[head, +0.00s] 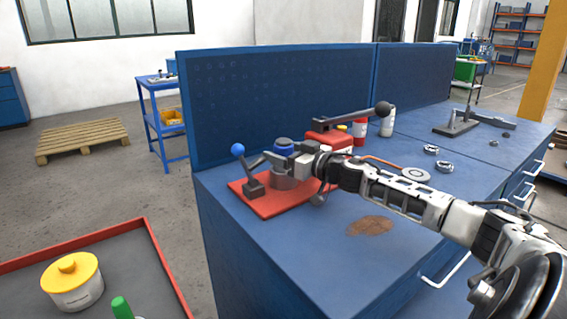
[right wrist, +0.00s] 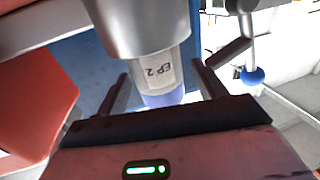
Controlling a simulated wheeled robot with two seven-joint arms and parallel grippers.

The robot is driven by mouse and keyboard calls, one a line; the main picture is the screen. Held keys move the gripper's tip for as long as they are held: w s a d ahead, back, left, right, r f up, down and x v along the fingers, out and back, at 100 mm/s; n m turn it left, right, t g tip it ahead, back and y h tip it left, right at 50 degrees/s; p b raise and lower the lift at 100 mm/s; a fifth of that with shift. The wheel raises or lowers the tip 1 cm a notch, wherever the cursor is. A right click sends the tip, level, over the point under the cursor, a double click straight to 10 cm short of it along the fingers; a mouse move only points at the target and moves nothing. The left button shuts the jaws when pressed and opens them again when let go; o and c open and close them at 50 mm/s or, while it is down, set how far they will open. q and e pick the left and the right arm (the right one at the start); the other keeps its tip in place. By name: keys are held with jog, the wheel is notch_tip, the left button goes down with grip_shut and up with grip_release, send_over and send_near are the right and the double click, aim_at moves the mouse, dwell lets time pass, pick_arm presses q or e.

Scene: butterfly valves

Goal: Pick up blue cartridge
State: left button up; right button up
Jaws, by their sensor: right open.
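The blue cartridge (head: 284,149) stands upright in a grey metal holder on a red base plate (head: 262,204) on the blue workbench. In the right wrist view the cartridge (right wrist: 161,78) shows a clear band, a label reading "EP 2" and a blue end, with the grey metal holder (right wrist: 140,28) beyond it. My right gripper (head: 290,158) reaches in from the right at the cartridge. In the right wrist view its two open fingers (right wrist: 162,84) stand on either side of the cartridge, with a gap visible. My left gripper is not in view.
A clamp handle with a blue ball (head: 237,149) stands left of the holder. A red press with a black-knobbed lever (head: 383,108) is behind. Metal rings (head: 416,175) and a brown stain (head: 369,225) lie on the bench. A back panel (head: 280,105) bounds the far side.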

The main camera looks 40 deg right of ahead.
jog(key=shift+w, duration=0.1)
jog(key=c, duration=1.2)
